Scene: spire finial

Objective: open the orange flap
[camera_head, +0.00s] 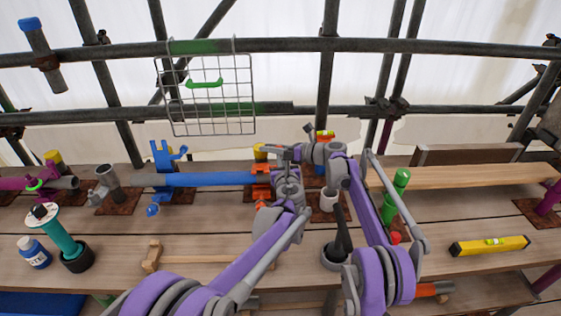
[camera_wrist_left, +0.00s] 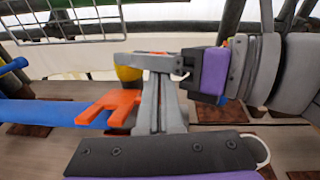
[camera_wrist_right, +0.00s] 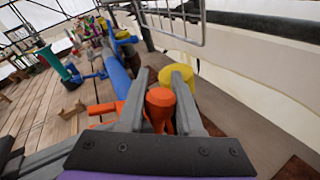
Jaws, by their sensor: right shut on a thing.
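The orange flap's parts show at the right end of a blue tube (camera_head: 210,179). A forked orange piece (camera_wrist_left: 110,108) lies left of my left gripper's fingers, and a rounded orange piece (camera_wrist_right: 160,103) stands between my right gripper's fingers. My right gripper (camera_wrist_right: 160,98) is shut on that rounded orange piece; in the head view it reaches in from the right, pointing left. My left gripper (camera_wrist_left: 155,95) has its fingers close together, with nothing seen between them, just below and beside the right fingers. The grippers hide much of the orange part in the head view.
A yellow cylinder (camera_wrist_right: 178,77) stands just behind the orange piece. A wire basket (camera_head: 212,100) hangs above on the scaffold pipes. A green cylinder (camera_head: 396,195) stands right of the grippers. A yellow level (camera_head: 489,246) lies at the right; planks around it are clear.

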